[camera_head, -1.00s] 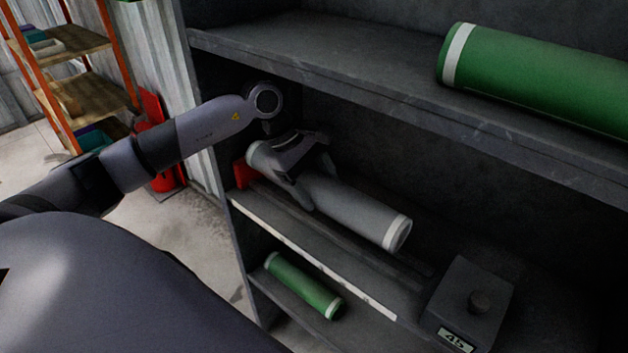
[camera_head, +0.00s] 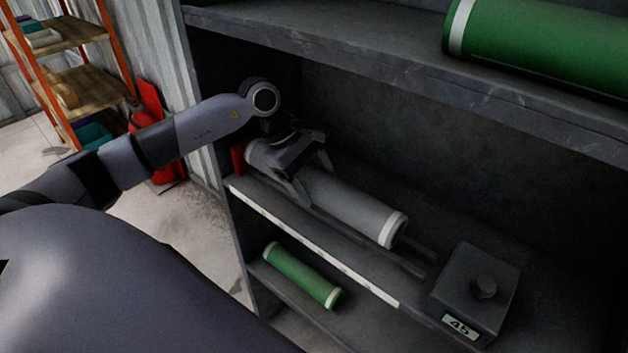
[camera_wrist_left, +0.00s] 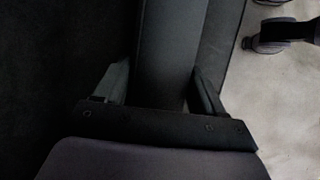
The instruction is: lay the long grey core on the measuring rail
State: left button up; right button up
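The long grey core (camera_head: 345,201), with pale end bands, lies lengthwise along the measuring rail (camera_head: 404,262) on the middle shelf. One end is by the red end stop (camera_head: 238,158), the other points toward the grey box with the "45" display (camera_head: 460,327). The core is at or just above the rail; I cannot tell whether it touches. My left gripper (camera_head: 311,176) comes from above with a finger on each side of the core near its far-left half. In the left wrist view, the core (camera_wrist_left: 168,50) runs between the two fingers (camera_wrist_left: 160,82). My right gripper is not in view.
A short green core (camera_head: 303,275) lies on the lower shelf. A large green core (camera_head: 545,48) lies on the upper shelf, whose board (camera_head: 330,50) overhangs the rail. A pale strip (camera_head: 315,245) lines the middle shelf's front edge. An orange-framed rack (camera_head: 75,85) stands at the left.

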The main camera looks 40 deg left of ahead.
pick_arm(q)
jog(key=o, duration=0.5)
jog(key=shift+r, duration=0.1)
jog(key=v, duration=0.7)
jog(key=shift+a+r, duration=0.1)
jog(key=shift+s, duration=0.1)
